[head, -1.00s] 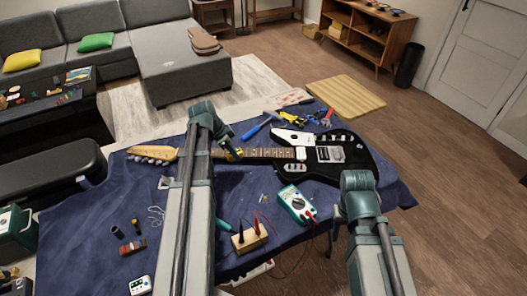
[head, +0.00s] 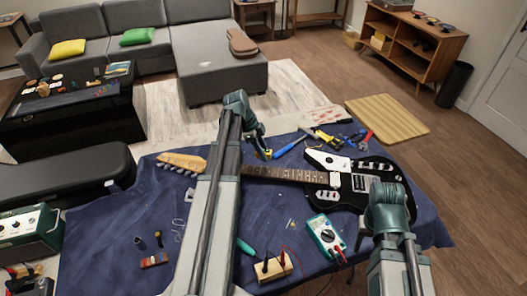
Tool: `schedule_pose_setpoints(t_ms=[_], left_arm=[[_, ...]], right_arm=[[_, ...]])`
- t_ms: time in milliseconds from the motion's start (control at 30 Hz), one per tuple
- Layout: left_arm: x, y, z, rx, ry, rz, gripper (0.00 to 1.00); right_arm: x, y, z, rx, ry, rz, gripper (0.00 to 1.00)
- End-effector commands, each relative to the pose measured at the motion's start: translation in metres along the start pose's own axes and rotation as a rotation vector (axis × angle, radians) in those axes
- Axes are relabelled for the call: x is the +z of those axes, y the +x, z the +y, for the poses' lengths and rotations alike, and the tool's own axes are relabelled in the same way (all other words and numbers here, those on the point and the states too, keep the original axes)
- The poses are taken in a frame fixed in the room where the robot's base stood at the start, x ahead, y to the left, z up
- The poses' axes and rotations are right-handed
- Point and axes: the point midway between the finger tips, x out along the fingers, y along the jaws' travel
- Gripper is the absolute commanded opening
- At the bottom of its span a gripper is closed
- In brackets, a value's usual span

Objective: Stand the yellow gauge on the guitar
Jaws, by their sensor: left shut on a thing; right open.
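The black electric guitar (head: 345,197) lies flat on the blue cloth, its neck pointing left. My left gripper (head: 266,154) is shut on the small yellow gauge (head: 269,155), at the far side of the neck near its left part. Only a bit of the gauge shows, and I cannot tell whether it touches the neck. My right gripper is open, over the near right part of the guitar body. Its fingers are hidden behind its own wrist and arm, which cover part of the body.
A teal multimeter (head: 325,237) and a wooden block with jacks (head: 273,267) lie in front of the guitar. Pliers and screwdrivers (head: 335,139) lie behind it. A black guitar case (head: 65,180) and a green amplifier (head: 30,232) stand at the left.

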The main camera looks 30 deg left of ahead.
Motion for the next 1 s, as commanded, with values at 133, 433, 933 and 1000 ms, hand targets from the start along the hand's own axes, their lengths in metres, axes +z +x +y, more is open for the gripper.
schedule_pose_setpoints(t_ms=[133, 433, 933, 1000], left_arm=[[0.006, 0.014, 0.0, 0.0, -0.001, 0.0, 0.0], [0.016, 0.04, 0.0, 0.0, -0.001, 0.0, 0.0], [0.02, 0.048, 0.0, 0.0, -0.001, 0.0, 0.0], [0.02, 0.048, 0.0, 0.0, -0.001, 0.0, 0.0]], right_arm=[[-0.001, 0.015, -0.001, 0.0, 0.0, 0.0, 0.5], [-0.003, 0.043, -0.004, 0.0, 0.0, 0.0, 0.5], [-0.003, 0.052, -0.005, 0.0, 0.0, 0.0, 0.5], [-0.003, 0.052, -0.005, 0.0, 0.0, 0.0, 0.5]])
